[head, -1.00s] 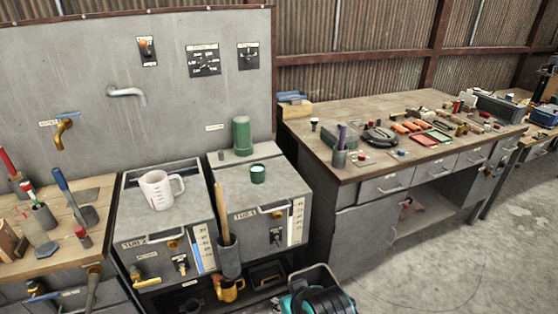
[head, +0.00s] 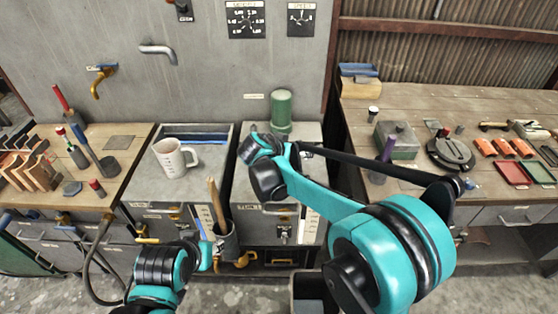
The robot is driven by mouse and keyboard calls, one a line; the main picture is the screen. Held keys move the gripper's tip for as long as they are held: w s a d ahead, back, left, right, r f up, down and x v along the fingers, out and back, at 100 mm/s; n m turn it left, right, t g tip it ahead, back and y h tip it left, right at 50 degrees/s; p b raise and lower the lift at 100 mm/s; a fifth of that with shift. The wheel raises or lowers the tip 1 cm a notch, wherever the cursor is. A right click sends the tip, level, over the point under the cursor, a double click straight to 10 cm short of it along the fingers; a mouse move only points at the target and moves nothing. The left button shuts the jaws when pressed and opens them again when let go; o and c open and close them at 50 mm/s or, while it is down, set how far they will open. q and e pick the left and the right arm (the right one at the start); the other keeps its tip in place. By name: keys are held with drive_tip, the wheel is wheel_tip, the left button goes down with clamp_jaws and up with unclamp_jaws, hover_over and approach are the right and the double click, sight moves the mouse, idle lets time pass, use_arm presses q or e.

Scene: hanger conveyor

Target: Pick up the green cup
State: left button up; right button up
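The small green cup on the right grey cabinet's top in the earlier view is not visible now. My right arm covers that area. A larger green cylinder (head: 281,110) stands upright at the back of that cabinet. My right arm reaches in from the right, over the cabinet, with its far joint just in front of the green cylinder. No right gripper fingers can be made out. My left arm shows at the bottom left, in front of the cabinets, and its gripper fingers cannot be made out either.
A white measuring jug (head: 174,158) stands on the left grey cabinet. A holder with a wooden handle (head: 213,205) hangs at the cabinet front. Wooden benches with tools flank both sides; the right one holds a green box (head: 396,140) and red trays (head: 514,172).

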drive_tip(key=shift+m+t+h, duration=0.6)
drive_tip(key=shift+m+t, duration=0.1)
drive_tip(key=w+a, duration=0.1)
drive_tip(key=a, duration=0.1)
drive_tip(key=w+a+f, duration=0.1)
drive_tip(key=w+a, duration=0.1)
drive_tip(key=w+a+f+p, duration=0.1)
drive_tip(key=a, duration=0.2)
drive_tip(key=shift+w+f, duration=0.2)
drive_tip(key=shift+w, duration=0.05)
wheel_tip(320, 180, down, 8)
drive_tip(key=b, duration=0.2)
drive_tip(key=shift+b, duration=0.4)
drive_tip(key=shift+w+d+f, duration=0.1)
drive_tip(key=shift+w+f, duration=0.1)
drive_tip(key=shift+w+d+f, duration=0.1)
drive_tip(key=shift+w+d, duration=0.15)
drive_tip(key=shift+w, duration=0.1)
drive_tip(key=b+x, duration=0.2)
drive_tip(key=x, duration=0.4)
drive_tip(key=c, duration=1.5)
